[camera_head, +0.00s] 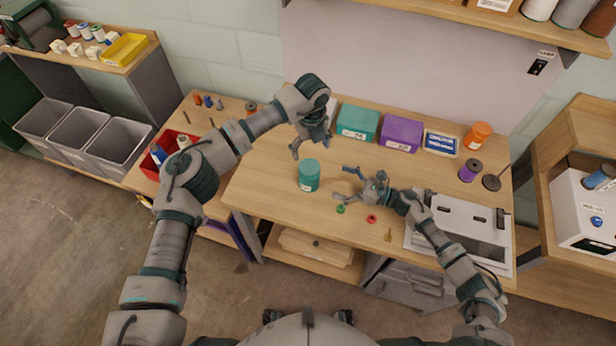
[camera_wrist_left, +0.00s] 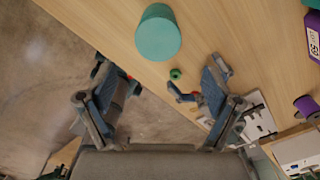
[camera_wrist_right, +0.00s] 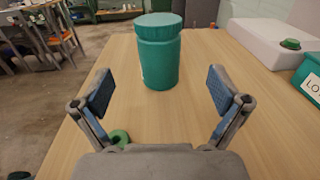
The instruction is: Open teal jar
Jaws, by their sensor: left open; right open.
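The teal jar (camera_head: 309,177) stands upright on the wooden table with its teal lid (camera_wrist_right: 159,22) on. In the left wrist view the jar (camera_wrist_left: 158,34) shows from above, beyond my open fingers. My left gripper (camera_head: 311,147) is open and empty, pointing down above and just behind the jar; the left wrist view shows its spread fingers (camera_wrist_left: 158,95). My right gripper (camera_head: 349,184) is open and empty, low over the table to the right of the jar. In the right wrist view its fingers (camera_wrist_right: 162,92) are spread with the jar beyond them, not between them.
A green ring (camera_head: 340,209) and a red ring (camera_head: 372,218) lie near my right gripper. A teal box (camera_head: 358,122), a purple box (camera_head: 401,134) and a blue-white tray (camera_head: 440,143) line the back. A white case (camera_head: 424,236) is at right. The table left of the jar is clear.

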